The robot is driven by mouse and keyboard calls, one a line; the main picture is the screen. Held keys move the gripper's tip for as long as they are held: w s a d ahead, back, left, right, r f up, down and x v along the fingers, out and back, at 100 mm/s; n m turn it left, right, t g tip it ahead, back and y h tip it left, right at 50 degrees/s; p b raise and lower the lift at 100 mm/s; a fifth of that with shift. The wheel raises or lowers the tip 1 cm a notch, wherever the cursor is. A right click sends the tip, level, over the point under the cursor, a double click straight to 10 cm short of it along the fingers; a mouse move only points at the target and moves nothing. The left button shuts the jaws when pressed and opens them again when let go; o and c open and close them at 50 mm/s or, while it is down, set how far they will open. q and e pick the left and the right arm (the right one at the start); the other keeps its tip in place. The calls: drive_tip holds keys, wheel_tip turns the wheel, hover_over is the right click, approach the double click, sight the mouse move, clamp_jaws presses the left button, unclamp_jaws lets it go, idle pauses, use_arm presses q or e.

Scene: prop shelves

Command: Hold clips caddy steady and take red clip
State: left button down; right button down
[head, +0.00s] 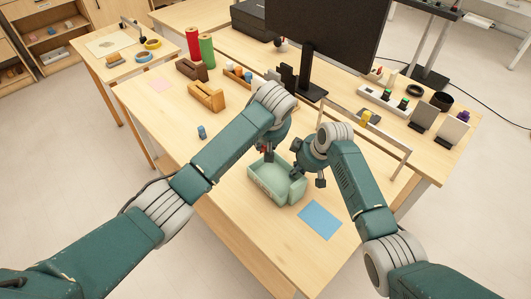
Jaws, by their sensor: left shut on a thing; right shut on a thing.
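The clips caddy (264,187) is a pale green open box on the wooden table, below both grippers. My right gripper (298,173) is shut on the caddy's far right wall; its fingertips are partly hidden by the wrist. My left gripper (268,154) is above the caddy's far edge, shut on a small red thing that looks like the red clip (264,151). The clip is mostly hidden by the fingers. The inside of the caddy is partly in shadow.
A blue sheet (320,220) lies right of the caddy. A small blue object (201,132) stands to the left. Wooden holders (206,97), red and green rolls (193,44), a monitor (325,35) and a metal frame (365,125) stand farther back. The table's left front is clear.

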use_arm(q)
drive_tip(key=shift+r, duration=0.9)
drive_tip(key=shift+r, duration=0.55)
use_arm(e)
drive_tip(key=c, duration=1.8)
unclamp_jaws()
drive_tip(key=shift+o, duration=0.2)
drive_tip(key=shift+r, duration=0.1)
drive_tip(key=v, duration=1.1)
drive_tip(key=shift+s+d+r, duration=0.15)
drive_tip(key=shift+d+r, duration=0.05)
drive_tip(key=shift+r, duration=0.15)
